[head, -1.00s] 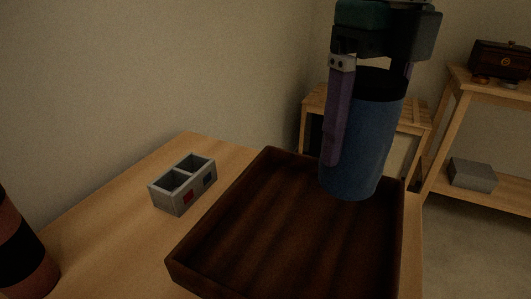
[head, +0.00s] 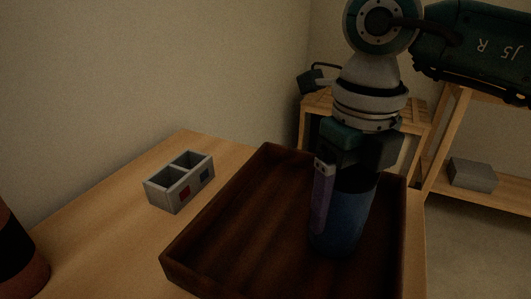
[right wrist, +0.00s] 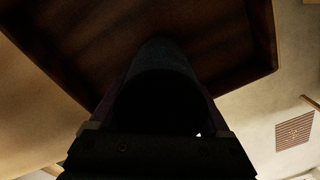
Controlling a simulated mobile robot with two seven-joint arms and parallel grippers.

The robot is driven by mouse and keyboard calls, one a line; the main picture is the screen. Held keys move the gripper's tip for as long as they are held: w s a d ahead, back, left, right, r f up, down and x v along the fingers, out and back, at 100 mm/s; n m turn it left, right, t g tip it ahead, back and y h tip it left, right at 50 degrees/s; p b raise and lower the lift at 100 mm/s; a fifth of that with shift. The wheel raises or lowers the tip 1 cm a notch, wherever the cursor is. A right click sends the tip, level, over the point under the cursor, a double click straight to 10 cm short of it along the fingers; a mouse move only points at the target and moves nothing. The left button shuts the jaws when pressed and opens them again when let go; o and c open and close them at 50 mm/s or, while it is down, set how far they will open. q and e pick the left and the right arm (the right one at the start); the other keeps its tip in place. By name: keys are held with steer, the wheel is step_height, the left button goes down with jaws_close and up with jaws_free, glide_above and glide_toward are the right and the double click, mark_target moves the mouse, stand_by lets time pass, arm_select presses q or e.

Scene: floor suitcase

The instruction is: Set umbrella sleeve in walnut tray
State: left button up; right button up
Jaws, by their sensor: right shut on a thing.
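The umbrella sleeve (head: 347,232) is a blue, open-topped cylinder, roughly upright inside the outline of the walnut tray (head: 213,224). My right gripper (head: 338,214) is shut on it from above, with one purple finger along its left side; the other finger is mostly hidden. I cannot tell whether the sleeve's base touches the tray floor. In the right wrist view the sleeve (right wrist: 162,75) is a dark cylinder between the fingers, with the tray (right wrist: 262,30) beyond it. My left gripper is not in view.
A grey two-compartment box (head: 179,184) stands on the wooden table (head: 95,225), left of the tray. A dark-banded round object (head: 18,255) is at the lower left edge. A crate and a shelf holding a grey box (head: 473,174) stand behind. The tray's left part is clear.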

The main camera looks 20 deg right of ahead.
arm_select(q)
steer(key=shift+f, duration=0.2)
arm_select(e)
steer(key=shift+f, duration=0.2)
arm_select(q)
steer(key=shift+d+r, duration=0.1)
arm_select(e)
steer(key=o, duration=1.2)
steer(key=shift+r, duration=0.1)
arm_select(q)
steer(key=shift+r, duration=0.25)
arm_select(e)
steer(key=shift+r, duration=0.25)
arm_select(q)
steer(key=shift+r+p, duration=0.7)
steer(key=shift+p, duration=0.2)
arm_select(e)
step_height(320, 180, up, 12)
steer(key=shift+f, duration=0.15)
